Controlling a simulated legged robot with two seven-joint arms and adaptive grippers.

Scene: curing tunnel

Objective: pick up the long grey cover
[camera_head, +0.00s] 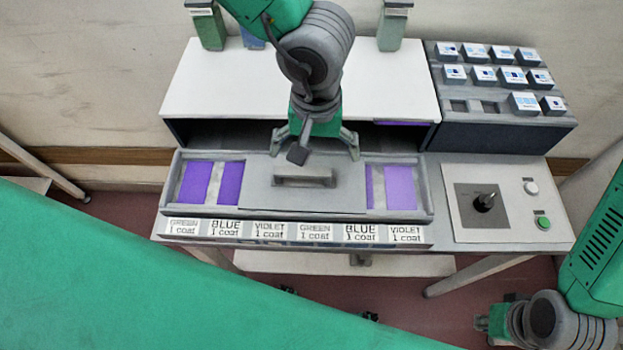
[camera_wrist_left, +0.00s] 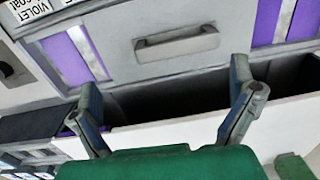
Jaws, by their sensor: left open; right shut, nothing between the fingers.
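The long grey cover (camera_head: 260,192) lies flat on the tray at the front of the bench, with a raised bar handle (camera_head: 303,177) at its middle. Purple panels show on both sides of it. My left gripper (camera_head: 316,146) is open and empty above the cover's rear edge, behind the handle and apart from it. In the left wrist view the handle (camera_wrist_left: 177,43) lies beyond my left gripper's spread fingers (camera_wrist_left: 168,105), with nothing between them. My right gripper (camera_head: 487,324) is shut and empty at the lower right, away from the cover.
A white-topped housing (camera_head: 230,85) with a dark opening stands behind the tray (camera_head: 300,217). A row of colour labels (camera_head: 300,232) runs along the front. A joystick panel (camera_head: 500,210) is at right, below a rack of small white blocks (camera_head: 485,120).

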